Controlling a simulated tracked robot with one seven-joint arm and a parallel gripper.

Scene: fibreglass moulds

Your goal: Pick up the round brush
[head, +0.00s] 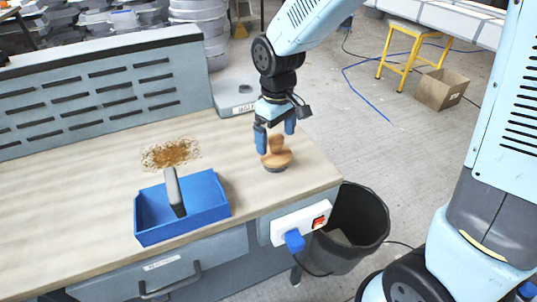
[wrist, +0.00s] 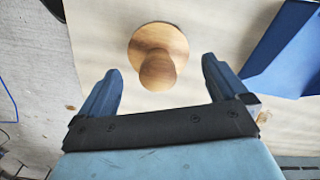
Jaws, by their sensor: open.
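The round brush (head: 277,155) is a wooden piece with a round base and a knob handle on top. It stands upright on the workbench near its right end. In the wrist view the brush (wrist: 158,55) lies ahead of the fingertips, about midway between them sideways, with its knob toward the camera. My gripper (head: 275,138) is open and empty, just above and around the level of the knob. It also shows in the wrist view (wrist: 160,78), with a blue finger on each side. I cannot tell whether a finger touches the brush.
A blue tray (head: 150,214) with a dark-handled tool (head: 174,190) leaning in it is left of the brush. Brown shavings (head: 170,153) lie behind the tray. A power strip (head: 301,222) is on the bench front. A black bin (head: 362,215) stands beside the bench.

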